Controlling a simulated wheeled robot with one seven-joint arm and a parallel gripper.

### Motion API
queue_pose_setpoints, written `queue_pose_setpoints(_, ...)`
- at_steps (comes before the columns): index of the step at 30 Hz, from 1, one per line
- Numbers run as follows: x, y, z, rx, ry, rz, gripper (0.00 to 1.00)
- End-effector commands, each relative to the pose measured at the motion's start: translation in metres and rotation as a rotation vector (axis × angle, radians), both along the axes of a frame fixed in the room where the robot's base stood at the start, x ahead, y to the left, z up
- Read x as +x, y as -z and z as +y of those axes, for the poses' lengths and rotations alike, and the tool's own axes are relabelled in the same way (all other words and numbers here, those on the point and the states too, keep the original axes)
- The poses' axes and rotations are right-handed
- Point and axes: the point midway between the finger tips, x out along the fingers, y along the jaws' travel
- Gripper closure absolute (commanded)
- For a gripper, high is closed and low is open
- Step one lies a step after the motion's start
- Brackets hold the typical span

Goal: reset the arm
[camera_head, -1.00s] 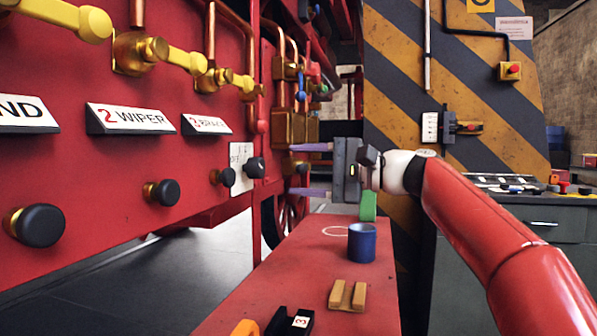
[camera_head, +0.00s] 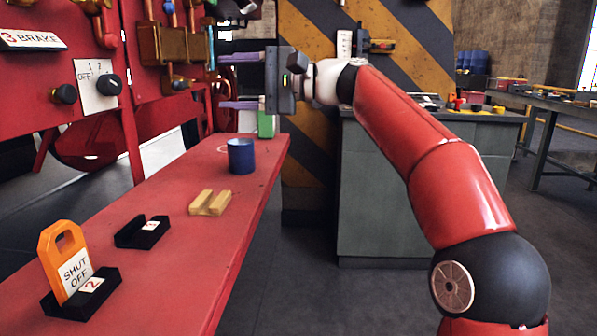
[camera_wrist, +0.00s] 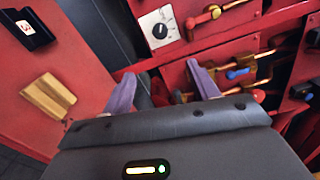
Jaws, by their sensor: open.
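My gripper (camera_head: 240,81) is in the upper middle of the head view, at the end of my red arm. Its two purple fingers point left and are spread apart with nothing between them. It is held above the far end of the red bench, over the area of the blue cup, without touching it. In the wrist view the open fingers (camera_wrist: 162,86) point toward the red panel with its brass and blue fittings.
The red bench (camera_head: 180,220) holds a blue cup (camera_head: 241,157), a wooden block (camera_head: 210,202), a black holder (camera_head: 142,232), an orange shut-off tag (camera_head: 65,262) and a green block (camera_head: 266,125). A red panel with an off switch (camera_head: 97,86) stands left. A grey-green cabinet (camera_head: 420,190) stands behind my arm.

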Motion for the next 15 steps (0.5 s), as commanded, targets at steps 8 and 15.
queue_pose_setpoints(8, -0.012, 0.029, 0.012, -0.139, 0.049, -0.03, 0.41)
queue_pose_setpoints(15, -0.03, 0.071, 0.015, -0.334, 0.115, -0.08, 0.41)
